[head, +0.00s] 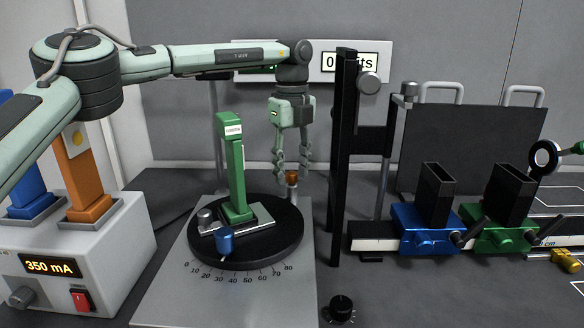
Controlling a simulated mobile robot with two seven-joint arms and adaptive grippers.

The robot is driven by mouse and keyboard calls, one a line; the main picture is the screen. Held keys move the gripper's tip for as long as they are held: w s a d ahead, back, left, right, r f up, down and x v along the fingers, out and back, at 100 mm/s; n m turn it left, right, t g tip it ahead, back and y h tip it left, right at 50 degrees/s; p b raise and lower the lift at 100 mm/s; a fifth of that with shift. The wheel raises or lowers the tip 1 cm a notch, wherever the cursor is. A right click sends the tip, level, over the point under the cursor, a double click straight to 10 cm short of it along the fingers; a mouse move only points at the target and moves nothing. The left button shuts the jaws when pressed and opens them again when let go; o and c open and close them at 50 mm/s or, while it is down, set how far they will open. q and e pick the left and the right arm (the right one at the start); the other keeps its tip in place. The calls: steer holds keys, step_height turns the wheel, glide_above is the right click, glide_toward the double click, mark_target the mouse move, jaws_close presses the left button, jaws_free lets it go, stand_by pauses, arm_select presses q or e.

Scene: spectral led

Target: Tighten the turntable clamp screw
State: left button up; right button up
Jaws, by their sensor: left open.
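The black round turntable (275,240) sits on a light grey base plate with a degree scale along its front. A small orange-brown knob (292,177) stands upright at its back right edge. A blue knob (224,242) and a grey knob (205,218) sit at its front left; I cannot tell for certain which one is the clamp screw. My left gripper (292,170) points down with its fingers apart, its tips around or just behind the orange-brown knob; I cannot tell whether they touch it. My right gripper is not in view.
A green post (235,165) stands on the turntable. A black upright post (343,150) stands close right of my left gripper. A power box (110,235) is at left. A rail with blue (425,230) and green (500,235) carriages is at right. A black dial (341,308) is in front.

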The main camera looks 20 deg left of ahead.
arm_select(q)
jaws_close()
stand_by(0.3)
steer(key=shift+m, duration=0.4)
steer(key=m, duration=1.4)
steer(key=shift+r+m, duration=0.1)
steer(key=shift+m, duration=0.3)
steer(key=shift+a+m, duration=0.1)
steer(key=shift+m, duration=2.1)
